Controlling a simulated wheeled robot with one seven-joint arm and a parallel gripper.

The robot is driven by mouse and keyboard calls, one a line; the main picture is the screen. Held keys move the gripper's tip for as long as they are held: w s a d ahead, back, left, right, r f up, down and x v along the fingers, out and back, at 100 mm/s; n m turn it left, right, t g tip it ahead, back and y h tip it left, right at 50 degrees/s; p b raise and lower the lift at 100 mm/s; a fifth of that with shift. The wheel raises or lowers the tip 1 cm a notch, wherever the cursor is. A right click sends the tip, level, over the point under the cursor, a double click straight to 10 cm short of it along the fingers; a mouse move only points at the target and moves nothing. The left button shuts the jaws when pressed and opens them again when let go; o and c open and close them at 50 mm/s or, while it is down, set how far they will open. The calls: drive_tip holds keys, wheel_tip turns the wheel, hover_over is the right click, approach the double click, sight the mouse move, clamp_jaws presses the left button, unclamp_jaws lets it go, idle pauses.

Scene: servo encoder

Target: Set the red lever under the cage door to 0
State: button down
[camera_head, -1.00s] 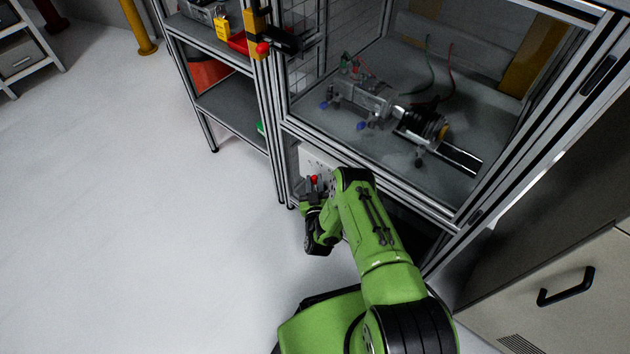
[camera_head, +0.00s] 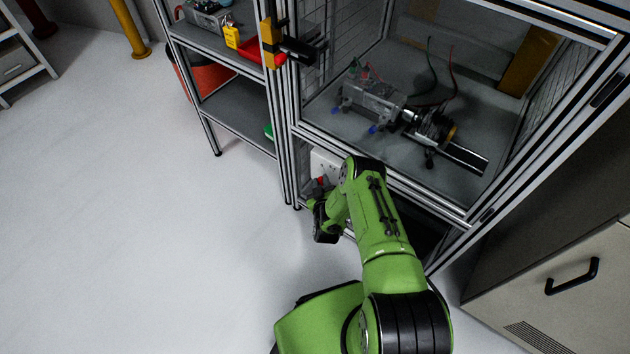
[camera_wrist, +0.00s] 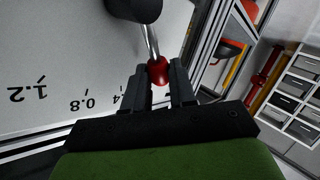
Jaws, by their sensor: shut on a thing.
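The red lever shows in the wrist view as a red knob (camera_wrist: 160,73) on a metal rod that runs up to a dark round hub. In the wrist view my gripper (camera_wrist: 164,82) is shut on the red knob, one dark finger on each side. The lever stands out from a pale panel (camera_wrist: 60,60) with a printed scale; 1.2 and 0.8 are readable, and a 4 shows partly behind a finger. The 0 mark is not visible. In the head view my gripper (camera_head: 320,188) is at the panel below the cage, with a bit of red showing.
The cage (camera_head: 400,100) with metal framing and a motor assembly (camera_head: 375,97) inside is above my gripper. A shelf (camera_head: 235,120) stands to the left, a grey cabinet (camera_head: 560,270) to the right. The floor at left is clear.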

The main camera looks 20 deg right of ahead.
drive_tip(key=shift+d, duration=0.1)
idle(0.3)
drive_tip(key=c, duration=1.2)
unclamp_jaws()
drive_tip(key=shift+w, duration=0.1)
drive_tip(key=p+v, duration=0.6)
drive_tip(key=v, duration=0.9)
drive_tip(key=shift+s+a+r, duration=0.25)
drive_tip(key=shift+a+r, duration=0.1)
